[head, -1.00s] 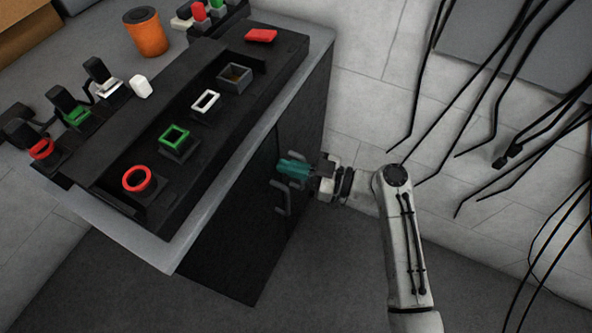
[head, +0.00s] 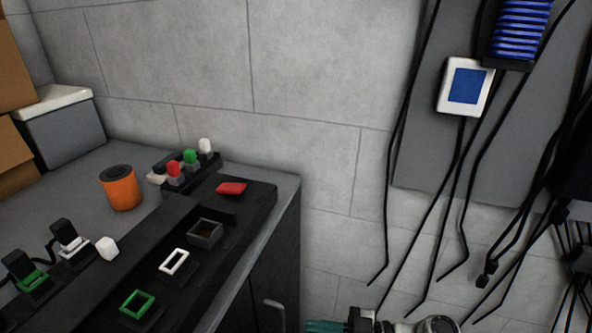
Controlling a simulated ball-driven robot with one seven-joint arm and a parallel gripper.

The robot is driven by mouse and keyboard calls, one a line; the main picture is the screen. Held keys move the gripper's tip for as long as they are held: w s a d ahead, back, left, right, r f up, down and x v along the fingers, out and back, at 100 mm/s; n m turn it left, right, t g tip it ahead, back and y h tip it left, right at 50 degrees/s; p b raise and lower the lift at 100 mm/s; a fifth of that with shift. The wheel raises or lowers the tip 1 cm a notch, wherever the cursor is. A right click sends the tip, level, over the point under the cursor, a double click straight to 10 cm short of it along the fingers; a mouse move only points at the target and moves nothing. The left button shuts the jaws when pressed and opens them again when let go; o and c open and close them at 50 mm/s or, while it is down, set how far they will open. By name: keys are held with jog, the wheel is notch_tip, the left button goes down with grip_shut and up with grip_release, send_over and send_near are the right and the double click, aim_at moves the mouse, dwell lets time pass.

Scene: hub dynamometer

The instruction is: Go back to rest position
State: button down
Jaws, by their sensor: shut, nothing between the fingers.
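My gripper (head: 328,327) shows at the bottom edge of the head view, just right of the dark cabinet (head: 279,262). Its teal fingers are shut with nothing between them. Most of my arm is below the frame. A metal door handle (head: 274,308) on the cabinet front is close to the left of the fingers, apart from them in the picture.
On the bench are a green frame (head: 137,304), a white frame (head: 174,261), a grey box (head: 205,233), a red piece (head: 231,188) and an orange cup (head: 121,188). Black cables (head: 400,160) hang by a wall panel (head: 440,170) at right. Bare wall lies between.

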jog(key=s+d+f+m+g+h+p, duration=0.1)
jog(key=s+d+f+m+h+p, duration=0.3)
jog(key=s, duration=0.3)
jog(key=s+d+f+m+h+p, duration=0.2)
jog(key=s+d+m+h, duration=0.3)
jog(key=s, duration=0.3)
jog(key=s+d+r+m+h+p, duration=0.1)
jog(key=s+d+r+m+h, duration=0.2)
jog(key=s+d, duration=0.3)
jog(key=s+d+r+m+g+h+p, duration=0.1)
jog(key=s+d+r+m+h+p, duration=0.1)
jog(key=s+d+r+m+h, duration=0.1)
jog(key=s+d+m+h, duration=0.1)
jog(key=s+d+h, duration=0.1)
jog(key=s+d, duration=0.1)
jog(key=shift+d+r+h, duration=0.15)
jog(key=shift+d+h, duration=0.25)
jog(key=shift+d, duration=0.15)
